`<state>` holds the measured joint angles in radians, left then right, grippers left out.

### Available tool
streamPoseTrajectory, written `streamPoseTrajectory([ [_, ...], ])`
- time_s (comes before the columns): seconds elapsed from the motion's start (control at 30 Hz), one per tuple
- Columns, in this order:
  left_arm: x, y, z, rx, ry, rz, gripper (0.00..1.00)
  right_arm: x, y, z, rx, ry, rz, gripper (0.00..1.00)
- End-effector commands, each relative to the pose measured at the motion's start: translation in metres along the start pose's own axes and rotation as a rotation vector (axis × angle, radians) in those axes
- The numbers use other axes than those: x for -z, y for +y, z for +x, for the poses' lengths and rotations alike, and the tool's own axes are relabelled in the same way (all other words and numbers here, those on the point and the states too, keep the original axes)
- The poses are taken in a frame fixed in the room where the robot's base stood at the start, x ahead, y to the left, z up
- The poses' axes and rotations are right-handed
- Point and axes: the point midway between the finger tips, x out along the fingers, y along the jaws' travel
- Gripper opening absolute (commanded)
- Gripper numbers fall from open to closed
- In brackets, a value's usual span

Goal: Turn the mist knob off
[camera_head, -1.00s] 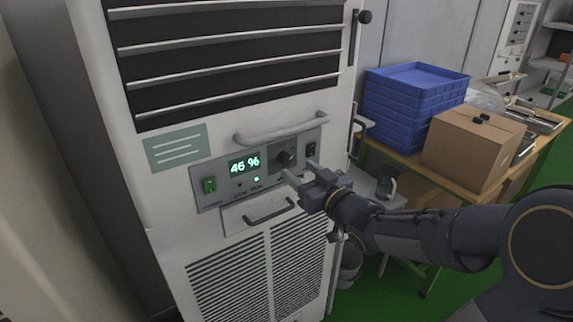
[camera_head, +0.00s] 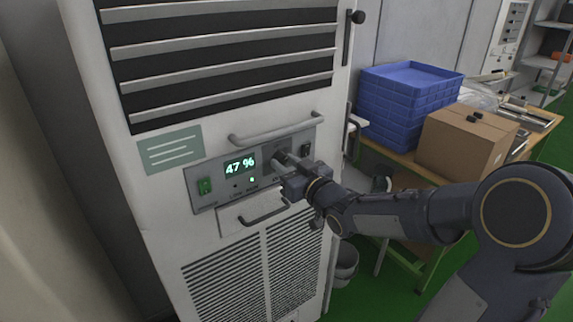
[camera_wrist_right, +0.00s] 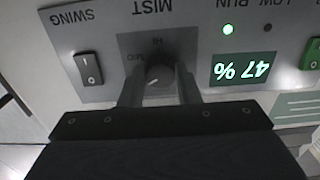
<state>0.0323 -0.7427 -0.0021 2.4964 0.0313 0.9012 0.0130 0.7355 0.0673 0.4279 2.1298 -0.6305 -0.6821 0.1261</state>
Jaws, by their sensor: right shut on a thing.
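The mist knob (camera_wrist_right: 158,80) is a dark round knob with a white pointer line, on the grey control panel (camera_head: 213,167) of the white machine. In the right wrist view it sits upside down under the word MIST, between my two fingers. My right gripper (camera_head: 283,163) is at the panel, shut on the knob; in the right wrist view its fingers (camera_wrist_right: 158,88) stand on either side of it. In the head view the gripper hides most of the knob. The pointer's exact setting is hard to tell. My left gripper is not in view.
The display (camera_head: 240,165) reads 47 %. A green switch (camera_head: 205,186) is at the panel's left, and a SWING switch (camera_wrist_right: 89,68) is beside the knob. Handles (camera_head: 275,130) stick out above and below the panel. Blue crates (camera_head: 405,100) and a cardboard box (camera_head: 462,145) stand on a table at right.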

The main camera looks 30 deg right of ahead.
Motion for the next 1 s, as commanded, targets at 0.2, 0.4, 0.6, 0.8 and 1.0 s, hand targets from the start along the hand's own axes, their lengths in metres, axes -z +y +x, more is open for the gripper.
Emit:
streamPoseTrajectory([
  [0.2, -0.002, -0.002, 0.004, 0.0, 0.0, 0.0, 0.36, -0.002, 0.0, 0.0, 0.0, 0.001, -0.023, 0.07],
  [0.4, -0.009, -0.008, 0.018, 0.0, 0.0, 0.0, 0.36, -0.004, 0.0, 0.0, 0.0, 0.003, -0.11, 0.07],
  [0.6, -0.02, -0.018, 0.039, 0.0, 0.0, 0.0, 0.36, -0.005, 0.0, 0.0, 0.001, 0.006, -0.265, 0.07],
  [0.8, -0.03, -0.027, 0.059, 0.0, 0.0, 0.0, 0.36, -0.005, 0.0, 0.0, 0.001, 0.005, -0.454, 0.07],
  [1.0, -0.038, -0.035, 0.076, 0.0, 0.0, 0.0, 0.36, -0.004, 0.001, 0.0, 0.0, 0.004, -0.642, 0.07],
])
